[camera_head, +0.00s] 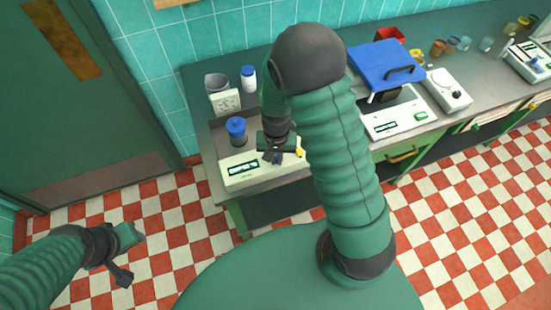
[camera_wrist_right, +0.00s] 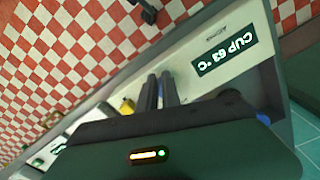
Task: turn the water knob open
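No part is clearly marked as a water knob. A small yellow part (camera_head: 300,152) sits at the right end of the white device with a dark display (camera_head: 243,169); it may be a knob. It also shows in the right wrist view (camera_wrist_right: 127,106), left of my fingers. The display reads "CUP 63 °C", upside down in the wrist view (camera_wrist_right: 224,55). My right gripper (camera_head: 276,157) is over the device, just left of the yellow part. Its fingers (camera_wrist_right: 160,92) are close together with nothing seen between them. My left gripper (camera_head: 128,256) is open and empty above the floor.
A blue-lidded jar (camera_head: 237,131), a dial unit (camera_head: 226,102) and a white bottle with a blue cap (camera_head: 248,78) stand behind the device. A blue-lidded machine (camera_head: 384,65) and a white scale (camera_head: 405,114) are to the right. My arm hides the middle counter.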

